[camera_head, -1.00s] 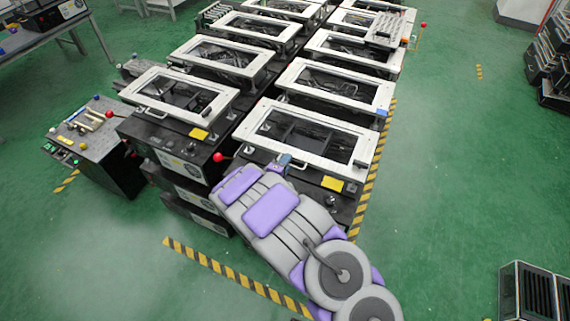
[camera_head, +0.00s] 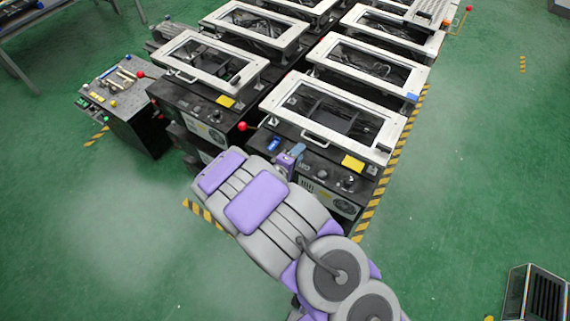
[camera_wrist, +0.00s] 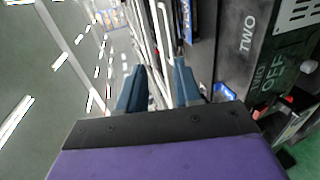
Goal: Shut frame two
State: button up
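The nearest right-hand machine (camera_head: 312,180) carries a white rectangular frame (camera_head: 392,127) with a dark window and a small handle (camera_head: 315,137) on its front edge. I cannot tell for sure whether this frame is raised. My gripper (camera_head: 291,155) is low at the front of this machine, in front of the handle and apart from it. In the wrist view, the blue fingers of my gripper (camera_wrist: 158,66) stand apart with nothing held between them. The word TWO (camera_wrist: 247,33) shows on a black panel at right; pale bars are beyond the fingers.
A red-ball lever (camera_head: 243,127) sticks out at the machine's left side. A similar machine (camera_head: 205,115) stands to the left, with more rows behind. A control table (camera_head: 125,110) is at far left.

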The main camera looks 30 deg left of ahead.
jog(key=v, duration=0.7)
jog(key=shift+s+p, duration=0.2)
jog(key=shift+p, duration=0.2)
jog(key=shift+d, duration=0.15)
